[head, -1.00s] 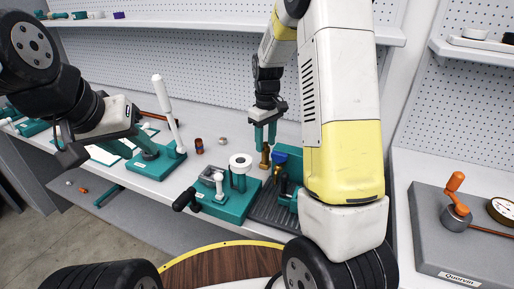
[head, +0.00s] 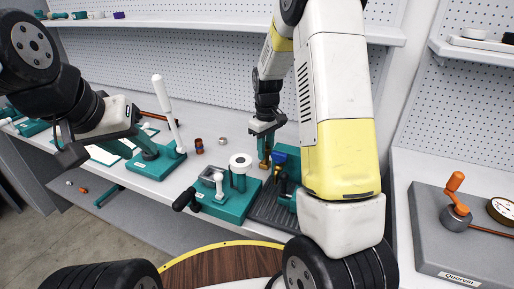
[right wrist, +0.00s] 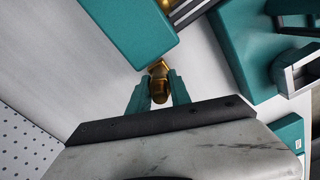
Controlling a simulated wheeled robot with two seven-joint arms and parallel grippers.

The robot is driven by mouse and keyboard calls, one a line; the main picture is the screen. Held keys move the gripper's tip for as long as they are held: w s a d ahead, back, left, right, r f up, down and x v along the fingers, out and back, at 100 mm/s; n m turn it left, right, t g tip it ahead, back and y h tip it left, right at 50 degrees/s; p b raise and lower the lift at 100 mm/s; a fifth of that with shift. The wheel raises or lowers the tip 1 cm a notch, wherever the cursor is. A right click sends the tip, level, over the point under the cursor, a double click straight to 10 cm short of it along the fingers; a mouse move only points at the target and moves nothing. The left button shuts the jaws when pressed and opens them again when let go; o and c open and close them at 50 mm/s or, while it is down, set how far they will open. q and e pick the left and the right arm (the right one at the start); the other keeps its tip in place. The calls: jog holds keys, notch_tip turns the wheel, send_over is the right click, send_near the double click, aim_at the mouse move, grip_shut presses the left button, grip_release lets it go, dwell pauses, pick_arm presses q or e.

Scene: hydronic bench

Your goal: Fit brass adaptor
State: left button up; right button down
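The brass adaptor (head: 264,165) is a small gold-coloured fitting near the back of the bench. My right gripper (head: 265,153) points down at it, with its two teal fingers close together. In the right wrist view the adaptor (right wrist: 158,82) sits between the fingertips (right wrist: 160,90), which press against both its sides. I cannot tell whether it still touches the bench. My left gripper (head: 136,152) is at the left, over a teal base with a white lever (head: 168,112). Its teal fingers look apart and empty.
A teal fixture with a white ring-topped post (head: 240,161) and a black handle stands left of a dark ribbed tray (head: 270,212). A copper-coloured cylinder (head: 199,146) and a small round fitting (head: 222,141) stand on the bench.

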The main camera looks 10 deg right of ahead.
jog(key=shift+r, duration=2.25)
jog(key=shift+r, duration=0.1)
jog(key=shift+r, duration=0.25)
notch_tip(320, 180, up, 11)
jog(key=s+a+f, duration=0.2)
jog(key=s+a, duration=0.2)
jog(key=a, duration=0.5)
jog(key=s+a+f, duration=0.2)
jog(key=s+a, duration=0.3)
jog(key=a, duration=0.4)
jog(key=shift+f, duration=0.25)
jog(key=shift+f, duration=1.55)
